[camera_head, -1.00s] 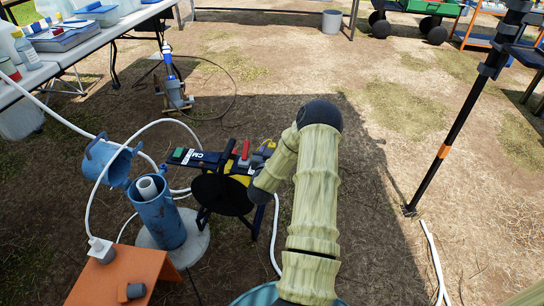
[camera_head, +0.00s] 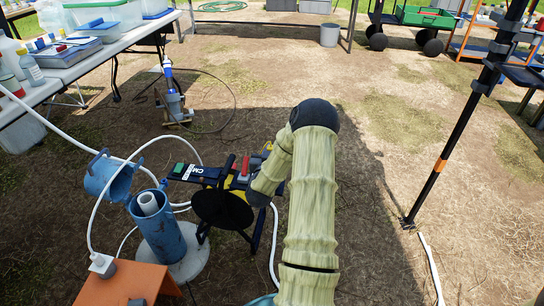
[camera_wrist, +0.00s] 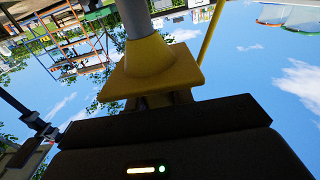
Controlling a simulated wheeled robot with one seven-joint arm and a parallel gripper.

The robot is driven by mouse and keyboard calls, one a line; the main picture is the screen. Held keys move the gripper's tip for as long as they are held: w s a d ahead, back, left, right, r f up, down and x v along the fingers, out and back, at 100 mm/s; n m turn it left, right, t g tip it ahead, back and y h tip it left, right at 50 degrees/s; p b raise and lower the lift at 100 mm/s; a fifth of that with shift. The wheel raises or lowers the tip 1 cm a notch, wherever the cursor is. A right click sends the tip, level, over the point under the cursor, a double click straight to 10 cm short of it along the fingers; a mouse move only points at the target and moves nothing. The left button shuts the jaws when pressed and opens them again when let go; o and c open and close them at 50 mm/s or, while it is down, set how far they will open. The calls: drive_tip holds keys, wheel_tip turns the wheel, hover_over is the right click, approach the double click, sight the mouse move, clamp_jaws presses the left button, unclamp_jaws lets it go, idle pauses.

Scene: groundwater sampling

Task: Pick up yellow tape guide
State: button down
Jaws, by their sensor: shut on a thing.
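The yellow tape guide (camera_wrist: 150,70) fills the upper middle of the wrist view. It has a square flange at its lower end and a flared collar around a grey tube. My gripper (camera_wrist: 152,98) is shut on it from below, its dark fingers mostly hidden under the flange. In the head view my arm covers the gripper and I cannot make out the guide for certain.
A black tape reel (camera_head: 222,208) stands beside the open blue well casing (camera_head: 160,232). An orange stand (camera_head: 125,284) with a white hose is in front. A white table (camera_head: 95,58) is at the left, a black pole (camera_head: 450,140) at the right.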

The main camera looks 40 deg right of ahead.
wheel_tip(320, 180, up, 4)
drive_tip(key=shift+f+p, duration=0.1)
drive_tip(key=shift+p, duration=0.35)
